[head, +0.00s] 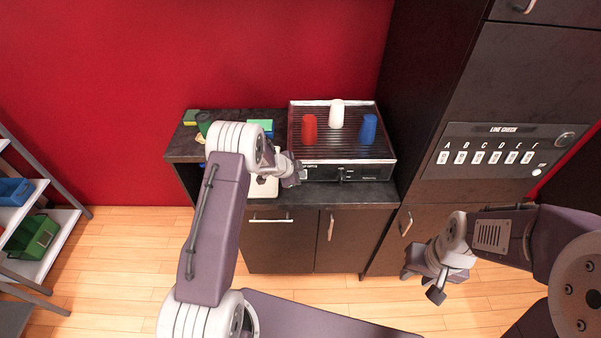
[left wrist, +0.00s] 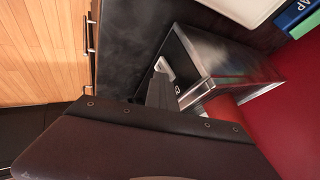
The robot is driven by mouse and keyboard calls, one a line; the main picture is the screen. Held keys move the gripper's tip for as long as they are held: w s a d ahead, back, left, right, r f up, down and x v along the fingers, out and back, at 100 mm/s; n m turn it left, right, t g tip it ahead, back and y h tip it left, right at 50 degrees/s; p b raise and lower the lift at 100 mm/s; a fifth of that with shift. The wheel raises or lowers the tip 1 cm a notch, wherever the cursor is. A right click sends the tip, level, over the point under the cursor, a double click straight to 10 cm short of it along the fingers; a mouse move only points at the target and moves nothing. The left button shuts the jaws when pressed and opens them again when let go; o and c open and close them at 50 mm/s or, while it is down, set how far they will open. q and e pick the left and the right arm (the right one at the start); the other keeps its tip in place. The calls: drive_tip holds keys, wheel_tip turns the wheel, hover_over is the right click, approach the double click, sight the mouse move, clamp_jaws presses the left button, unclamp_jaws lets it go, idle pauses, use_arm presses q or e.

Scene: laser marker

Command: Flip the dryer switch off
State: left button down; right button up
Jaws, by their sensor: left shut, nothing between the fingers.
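The dryer (head: 349,171) is a dark box with a ribbed top and a silver rim, standing on the counter. A small dark switch (head: 341,174) shows on its front panel; its position is too small to tell. My left gripper (head: 293,174) is shut and empty at the dryer's left front corner, left of the switch. In the left wrist view the shut fingers (left wrist: 160,88) are in front of the dryer (left wrist: 228,65), and part of its front is hidden behind them. My right gripper (head: 421,284) is open and empty, low in front of the cabinets.
A red cup (head: 309,129), a white cup (head: 337,113) and a blue cup (head: 368,129) stand on the dryer. Green and blue items (head: 262,127) lie left of it on the counter (head: 345,193). A line check panel (head: 497,151) is on the tall cabinet at right.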

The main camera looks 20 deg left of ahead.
use_arm(q)
drive_tip(key=shift+r, duration=0.1)
drive_tip(key=shift+w+r+p, duration=0.15)
drive_tip(key=shift+r+p, duration=0.65)
drive_tip(key=shift+p, duration=0.2)
drive_tip(key=shift+f, duration=0.1)
